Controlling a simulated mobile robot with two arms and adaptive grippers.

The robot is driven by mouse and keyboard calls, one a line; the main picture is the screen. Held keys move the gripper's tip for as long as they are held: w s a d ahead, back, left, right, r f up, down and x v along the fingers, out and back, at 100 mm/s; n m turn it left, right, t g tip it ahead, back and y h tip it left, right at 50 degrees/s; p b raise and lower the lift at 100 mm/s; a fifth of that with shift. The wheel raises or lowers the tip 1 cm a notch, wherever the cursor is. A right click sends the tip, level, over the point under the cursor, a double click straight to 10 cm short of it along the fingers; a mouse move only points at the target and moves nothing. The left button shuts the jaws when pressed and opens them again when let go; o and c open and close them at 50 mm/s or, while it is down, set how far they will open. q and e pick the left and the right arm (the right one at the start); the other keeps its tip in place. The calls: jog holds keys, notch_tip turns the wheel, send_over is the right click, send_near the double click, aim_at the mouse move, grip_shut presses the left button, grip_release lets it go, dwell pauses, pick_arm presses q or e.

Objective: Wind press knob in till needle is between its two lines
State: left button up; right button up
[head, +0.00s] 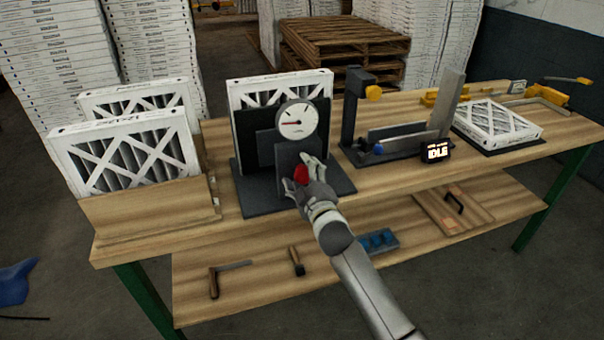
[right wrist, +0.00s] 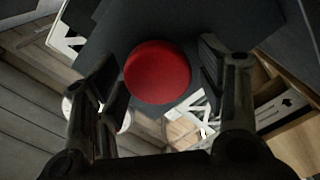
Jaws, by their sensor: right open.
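The press (head: 262,200) is a dark grey stand on the workbench with a boxed filter (head: 279,88) standing in it. A round white gauge (head: 297,120) sits at its top front; its red needle points to the left, and its two lines are too small to tell. The red knob (head: 301,174) is on the press front below the gauge. My right gripper (head: 310,172) is at the knob. In the right wrist view the red knob (right wrist: 157,72) lies between the two open fingers (right wrist: 160,85), with gaps on both sides. My left gripper is not in view.
A wooden rack (head: 150,212) with filters stands at the left of the workbench. Right of the press are a grey fixture (head: 395,140), a display reading IDLE (head: 436,151) and a flat filter (head: 497,122). Hand tools and a blue block (head: 378,242) lie on the lower shelf.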

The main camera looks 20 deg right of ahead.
jog(key=c, duration=1)
jog(key=shift+m, duration=0.4)
jog(key=m+p, duration=0.1)
jog(key=m, duration=0.3)
jog(key=shift+d+r, duration=0.1)
jog(key=m+p, duration=0.1)
jog(key=m, duration=0.4)
jog(key=shift+d, duration=0.2)
jog(key=shift+m, duration=0.3)
jog(key=o, duration=1)
